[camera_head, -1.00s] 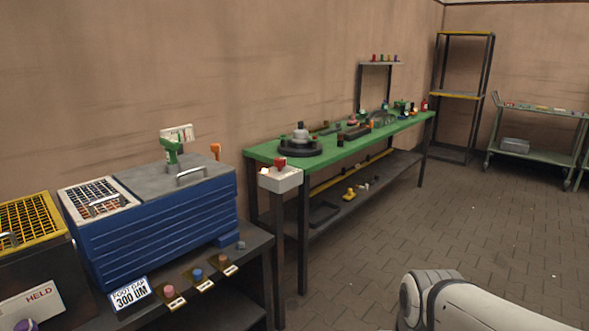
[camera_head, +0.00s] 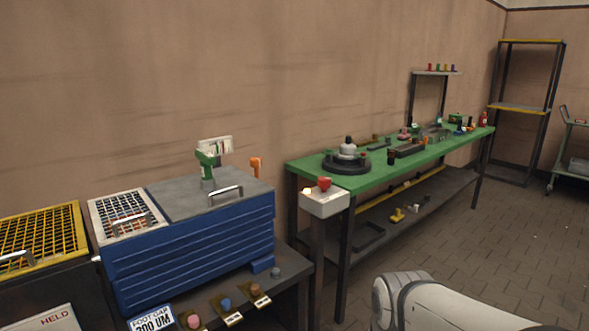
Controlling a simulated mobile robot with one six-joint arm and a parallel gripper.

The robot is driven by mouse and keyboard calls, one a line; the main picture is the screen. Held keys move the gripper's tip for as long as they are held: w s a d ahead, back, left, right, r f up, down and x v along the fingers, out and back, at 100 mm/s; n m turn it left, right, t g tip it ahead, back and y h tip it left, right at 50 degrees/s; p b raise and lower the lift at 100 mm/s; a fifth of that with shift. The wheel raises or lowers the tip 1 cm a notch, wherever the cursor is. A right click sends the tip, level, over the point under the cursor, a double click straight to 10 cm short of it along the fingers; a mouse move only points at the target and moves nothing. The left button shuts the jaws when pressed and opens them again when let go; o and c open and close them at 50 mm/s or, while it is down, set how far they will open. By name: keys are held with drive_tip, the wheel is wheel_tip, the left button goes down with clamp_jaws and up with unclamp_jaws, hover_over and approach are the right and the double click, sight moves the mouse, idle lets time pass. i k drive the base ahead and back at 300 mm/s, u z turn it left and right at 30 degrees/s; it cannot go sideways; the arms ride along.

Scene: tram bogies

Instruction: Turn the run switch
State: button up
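A red switch knob (camera_head: 325,184) sits on top of a white box (camera_head: 326,204), which stands on a dark post at the near end of the green bench. I take it to be the run switch, though no label on it is readable. A small pale yellow glowing spot (camera_head: 307,191) is beside the knob. A white link of my arm shows at the bottom right, to the right of and nearer than the box. My gripper is out of view.
A blue cabinet (camera_head: 190,250) stands left of the box, with a yellow-framed mesh bin (camera_head: 82,212) further left. The green bench (camera_head: 380,174) carries a round fixture and small parts. Open brick floor (camera_head: 455,255) lies right of the bench.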

sight(324, 183)
drive_tip(key=u, duration=0.05)
drive_tip(key=i, duration=1.2)
drive_tip(key=z, duration=0.5)
drive_tip(key=k, duration=0.85)
drive_tip(key=z, duration=0.15)
drive_tip(key=i, duration=0.9)
drive_tip(key=u, duration=0.1)
